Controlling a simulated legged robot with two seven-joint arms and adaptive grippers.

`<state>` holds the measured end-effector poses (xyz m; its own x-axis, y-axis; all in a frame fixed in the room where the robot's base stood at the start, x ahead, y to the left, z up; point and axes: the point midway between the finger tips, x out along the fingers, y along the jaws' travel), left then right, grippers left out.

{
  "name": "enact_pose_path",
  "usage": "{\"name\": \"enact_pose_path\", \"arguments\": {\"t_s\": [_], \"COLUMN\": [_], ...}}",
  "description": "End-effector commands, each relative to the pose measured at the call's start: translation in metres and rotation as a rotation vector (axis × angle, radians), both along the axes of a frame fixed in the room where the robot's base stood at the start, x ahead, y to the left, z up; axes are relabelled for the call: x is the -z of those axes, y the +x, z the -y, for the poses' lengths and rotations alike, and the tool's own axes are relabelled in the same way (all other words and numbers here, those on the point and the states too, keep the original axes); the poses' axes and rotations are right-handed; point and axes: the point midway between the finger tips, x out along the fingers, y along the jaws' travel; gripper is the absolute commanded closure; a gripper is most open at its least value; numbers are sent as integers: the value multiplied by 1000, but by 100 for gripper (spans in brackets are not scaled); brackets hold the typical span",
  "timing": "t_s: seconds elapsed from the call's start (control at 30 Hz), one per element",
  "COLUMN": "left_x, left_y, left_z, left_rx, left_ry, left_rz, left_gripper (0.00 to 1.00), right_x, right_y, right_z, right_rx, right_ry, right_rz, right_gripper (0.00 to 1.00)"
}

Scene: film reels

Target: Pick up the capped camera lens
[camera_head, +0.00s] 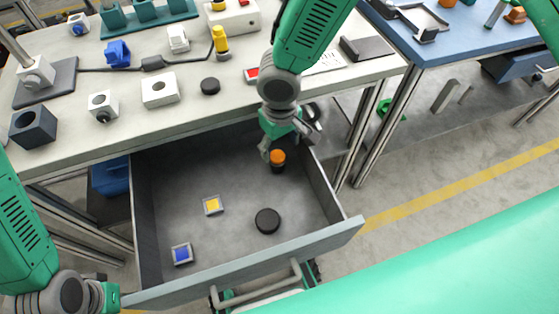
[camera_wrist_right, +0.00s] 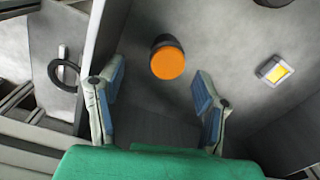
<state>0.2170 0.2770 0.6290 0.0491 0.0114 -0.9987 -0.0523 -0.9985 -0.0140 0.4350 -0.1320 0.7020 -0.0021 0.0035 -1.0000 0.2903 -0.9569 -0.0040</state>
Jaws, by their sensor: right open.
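A short black cylinder with an orange top (camera_head: 278,157), which looks like the capped lens, stands upright in the open grey drawer, near its back right corner. It also shows in the right wrist view (camera_wrist_right: 168,60), its orange top facing the camera. My right gripper (camera_head: 287,143) is open just above and behind it. In the wrist view the lens lies ahead between the two spread fingers (camera_wrist_right: 158,82), apart from both. My left gripper (camera_head: 100,297) is at the lower left, outside the drawer; its fingers are not clear.
The drawer (camera_head: 250,252) also holds a black disc (camera_head: 267,221), a yellow-centred square (camera_head: 212,205) and a blue-centred square (camera_head: 182,254). Its walls stand close to the lens at the back and right. The white table (camera_head: 220,105) above carries several blocks and parts.

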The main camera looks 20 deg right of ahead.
Motion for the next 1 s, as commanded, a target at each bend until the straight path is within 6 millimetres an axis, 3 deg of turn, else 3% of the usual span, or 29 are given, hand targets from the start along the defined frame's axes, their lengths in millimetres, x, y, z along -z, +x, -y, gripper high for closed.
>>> {"name": "enact_pose_path", "arguments": {"t_s": [0.4,0.7,0.73,0.87,0.9,1.0], "left_x": [14,14,14,14,14,14], "left_y": [0,0,0,0,0,0], "left_z": [-1,0,0,0,0,-1], "left_rx": [-1,-1,-1,-1,-1,-1], "left_ry": [1,0,0,0,0,1], "left_rz": [0,0,0,0,0,0], "left_gripper": [60,60,60,60,60,60], "right_x": [51,54,54,54,54,54], "right_y": [-3,-2,-2,-2,-2,-2], "right_z": [0,-3,-3,-4,-4,-3], "right_rx": [-1,-2,-2,-2,-2,-2], "right_ry": [7,4,3,2,2,4], "right_rz": [-1,2,2,2,2,2], "right_gripper": [41,41,44,90,96,96]}}
